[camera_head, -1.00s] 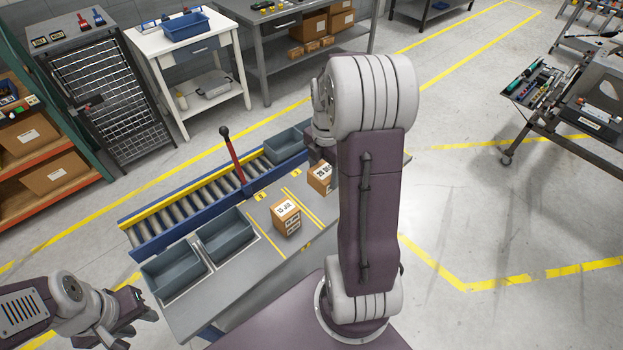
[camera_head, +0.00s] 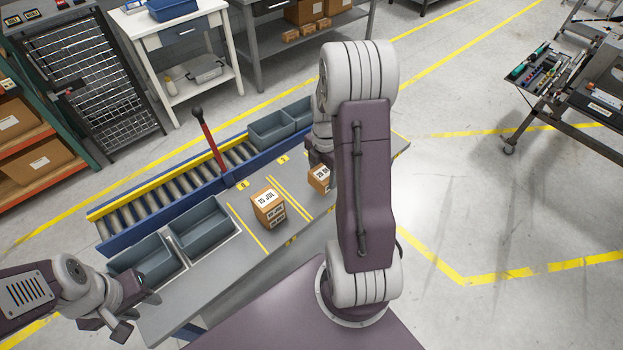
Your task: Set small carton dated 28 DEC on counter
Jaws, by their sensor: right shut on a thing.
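The small carton dated 28 DEC (camera_head: 318,180) is brown with a white date label on top. My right arm hides its right part, and the label is only partly readable. My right gripper (camera_head: 319,157) is mostly hidden behind my own arm and is shut on this carton. The counter (camera_head: 222,268) is a grey top; whether the carton touches it cannot be told. Another carton (camera_head: 269,210), labelled 15 JUL, stands on the counter to the left. My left gripper (camera_head: 137,314) is open and empty at the counter's near left corner.
Two grey bins (camera_head: 205,222) sit at the counter's left end. A roller conveyor (camera_head: 160,197) with blue rails and grey bins (camera_head: 272,130) runs along the far side. A red lever (camera_head: 208,140) stands beside it. Yellow lines mark the counter around the 15 JUL carton.

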